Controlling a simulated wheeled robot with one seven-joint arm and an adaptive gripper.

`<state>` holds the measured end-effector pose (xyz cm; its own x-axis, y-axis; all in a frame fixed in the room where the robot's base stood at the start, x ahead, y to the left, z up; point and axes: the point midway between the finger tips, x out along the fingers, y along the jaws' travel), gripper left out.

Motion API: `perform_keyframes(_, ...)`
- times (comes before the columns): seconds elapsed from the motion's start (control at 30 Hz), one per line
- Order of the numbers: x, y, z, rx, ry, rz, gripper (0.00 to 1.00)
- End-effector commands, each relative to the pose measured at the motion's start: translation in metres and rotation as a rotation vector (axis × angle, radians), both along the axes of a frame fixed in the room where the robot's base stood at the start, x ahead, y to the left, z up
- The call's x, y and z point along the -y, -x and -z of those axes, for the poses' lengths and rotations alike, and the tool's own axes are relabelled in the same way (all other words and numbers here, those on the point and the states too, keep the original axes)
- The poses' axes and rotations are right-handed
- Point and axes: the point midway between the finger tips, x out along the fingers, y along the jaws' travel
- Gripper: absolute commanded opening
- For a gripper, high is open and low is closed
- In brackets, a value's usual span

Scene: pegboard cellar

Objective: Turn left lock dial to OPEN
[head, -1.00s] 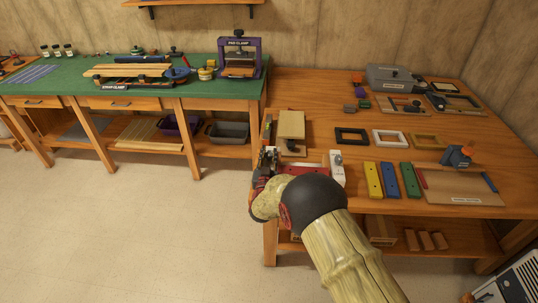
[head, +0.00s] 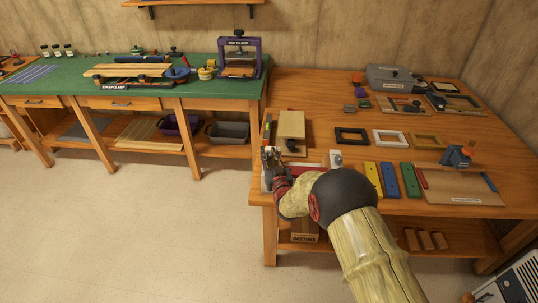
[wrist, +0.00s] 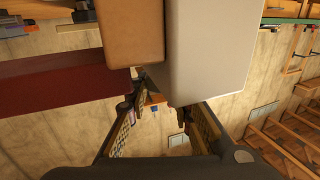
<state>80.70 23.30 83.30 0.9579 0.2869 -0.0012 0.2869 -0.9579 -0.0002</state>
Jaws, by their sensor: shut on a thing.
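The lock fixture lies near the left front corner of the wooden bench. Its dark red bar (head: 312,167) runs between white end blocks; it also shows in the wrist view (wrist: 60,85). The right white block (head: 336,160) carries a grey dial on top. My gripper (head: 269,158) is at the left end block (head: 267,181), its fingers closed in on the left lock dial, which they and the hand mostly hide. In the wrist view, a pale block (wrist: 215,50) and an orange-brown block (wrist: 133,32) stand close beyond the fingertips. The dial's pointer and OPEN mark cannot be read.
A tan board in a fixture (head: 291,126) stands just behind. Yellow (head: 373,179), blue (head: 390,180) and green (head: 410,180) bars lie to the right. Open picture frames (head: 352,136) lie farther back. The floor left of the bench is clear.

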Motion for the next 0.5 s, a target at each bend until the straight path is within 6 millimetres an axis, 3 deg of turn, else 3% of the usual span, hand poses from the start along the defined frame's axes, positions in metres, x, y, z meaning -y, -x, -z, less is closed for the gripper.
perform_keyframes(0.5,0.0029,-0.0016,0.0004,0.0,0.0,-0.42,0.0)
